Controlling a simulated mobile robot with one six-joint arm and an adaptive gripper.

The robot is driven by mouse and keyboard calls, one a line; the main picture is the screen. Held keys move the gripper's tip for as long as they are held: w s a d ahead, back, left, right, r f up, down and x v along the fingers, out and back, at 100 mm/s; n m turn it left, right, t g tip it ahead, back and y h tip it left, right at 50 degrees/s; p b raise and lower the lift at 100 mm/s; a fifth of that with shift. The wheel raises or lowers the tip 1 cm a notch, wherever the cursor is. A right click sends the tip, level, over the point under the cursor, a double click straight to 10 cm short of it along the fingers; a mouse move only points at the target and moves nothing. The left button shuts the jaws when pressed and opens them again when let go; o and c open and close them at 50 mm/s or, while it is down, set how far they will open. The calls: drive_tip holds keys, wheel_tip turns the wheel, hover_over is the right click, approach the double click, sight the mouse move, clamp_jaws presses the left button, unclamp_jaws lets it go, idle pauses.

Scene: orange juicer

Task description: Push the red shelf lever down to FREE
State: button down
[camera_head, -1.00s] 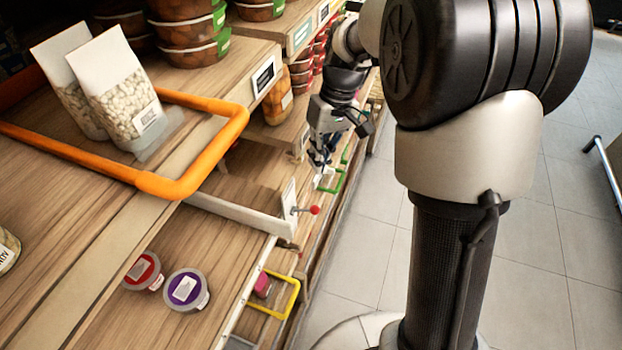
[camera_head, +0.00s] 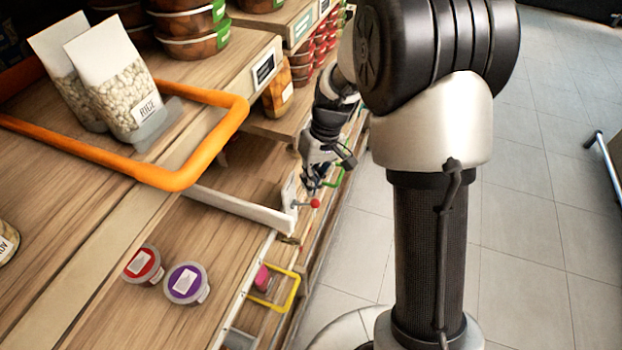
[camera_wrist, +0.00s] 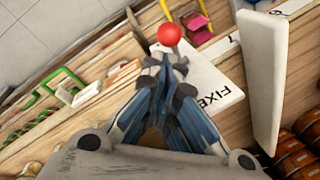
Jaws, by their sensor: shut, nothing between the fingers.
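The red lever knob (camera_head: 315,203) sticks out from the white bracket at the front edge of the shelf divider (camera_head: 245,209). In the wrist view the red knob (camera_wrist: 169,34) shows just beyond my fingertips, over a white plate (camera_wrist: 207,88) with the letters "FIXE" readable. My gripper (camera_head: 314,186) is shut and empty, just above and behind the knob in the head view. In the wrist view my gripper (camera_wrist: 165,62) points at the knob, its fingertips together. I cannot tell whether they touch it. The lever's arm is mostly hidden by the fingers.
An orange frame (camera_head: 215,140) holds rice bags (camera_head: 118,88) on the upper shelf. Two round tubs, one red (camera_head: 143,265) and one purple (camera_head: 186,284), stand on the lower shelf. Yellow (camera_head: 292,292) and green (camera_head: 336,178) frames lie along the shelf front. The floor aisle is clear.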

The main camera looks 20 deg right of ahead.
drive_tip(key=shift+f+b, duration=0.1)
drive_tip(key=shift+b, duration=0.3)
drive_tip(key=shift+s+d+b, duration=0.15)
drive_tip(key=shift+d+b, duration=0.05)
drive_tip(key=shift+b, duration=0.35)
